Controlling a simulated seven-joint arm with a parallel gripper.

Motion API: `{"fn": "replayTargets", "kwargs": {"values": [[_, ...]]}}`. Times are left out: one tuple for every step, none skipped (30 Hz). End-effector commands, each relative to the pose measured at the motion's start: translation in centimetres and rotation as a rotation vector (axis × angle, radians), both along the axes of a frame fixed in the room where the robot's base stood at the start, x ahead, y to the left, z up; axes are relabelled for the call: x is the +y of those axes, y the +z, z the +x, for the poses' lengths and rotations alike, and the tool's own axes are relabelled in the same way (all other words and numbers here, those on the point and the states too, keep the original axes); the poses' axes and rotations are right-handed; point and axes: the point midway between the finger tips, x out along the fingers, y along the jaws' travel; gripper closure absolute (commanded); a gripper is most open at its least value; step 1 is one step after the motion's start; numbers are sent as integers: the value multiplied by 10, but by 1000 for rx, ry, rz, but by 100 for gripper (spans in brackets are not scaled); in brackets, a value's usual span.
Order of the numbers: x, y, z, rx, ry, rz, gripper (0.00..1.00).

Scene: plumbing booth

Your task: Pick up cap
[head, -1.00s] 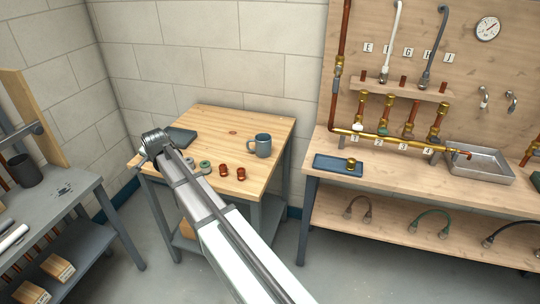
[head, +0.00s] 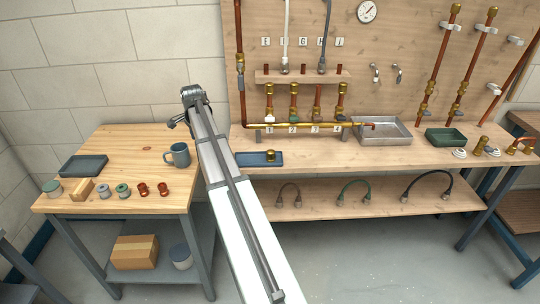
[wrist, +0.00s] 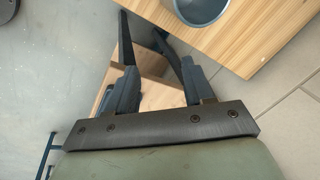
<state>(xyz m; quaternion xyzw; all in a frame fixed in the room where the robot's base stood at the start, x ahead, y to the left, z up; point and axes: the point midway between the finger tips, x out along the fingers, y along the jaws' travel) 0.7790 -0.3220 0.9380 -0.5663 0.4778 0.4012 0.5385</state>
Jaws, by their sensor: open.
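A small brass piece (head: 271,155) that looks like the cap sits on the blue tray (head: 247,160) at the left end of the workbench, in the head view. My gripper (head: 174,123) is above and left of it, near the right side of the small wooden table, well apart from the tray. In the wrist view my gripper's fingers (wrist: 141,26) are spread with nothing between them. The cap does not show in the wrist view.
A blue-grey mug (head: 180,155) stands near the table's right edge and shows in the wrist view (wrist: 200,10). The small table (head: 125,150) also holds several fittings and rolls. Brass valves and pipe (head: 300,126) rise behind the tray. A metal basin (head: 383,132) is further right.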

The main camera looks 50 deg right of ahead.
Motion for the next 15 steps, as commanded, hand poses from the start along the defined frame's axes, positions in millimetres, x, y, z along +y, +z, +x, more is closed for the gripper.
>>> {"fn": "replayTargets", "kwargs": {"values": [[-24,4,-13,16,-43,11,48],[-37,6,-21,26,-67,18,48],[-53,8,-32,40,-100,28,48],[-64,10,-39,49,-123,35,48],[-76,12,-48,60,-148,43,48],[-91,14,-60,74,-180,53,48],[-102,16,-69,84,-203,61,48],[-113,18,-78,94,-228,69,48],[-127,20,-90,106,-260,80,48],[-137,22,-100,117,-282,88,48],[-146,24,-109,125,-304,96,48],[-157,27,-120,137,-332,106,48],[-166,29,-129,144,-353,113,48],[-172,30,-136,151,-370,120,48],[-181,33,-146,160,-392,128,48]]}}
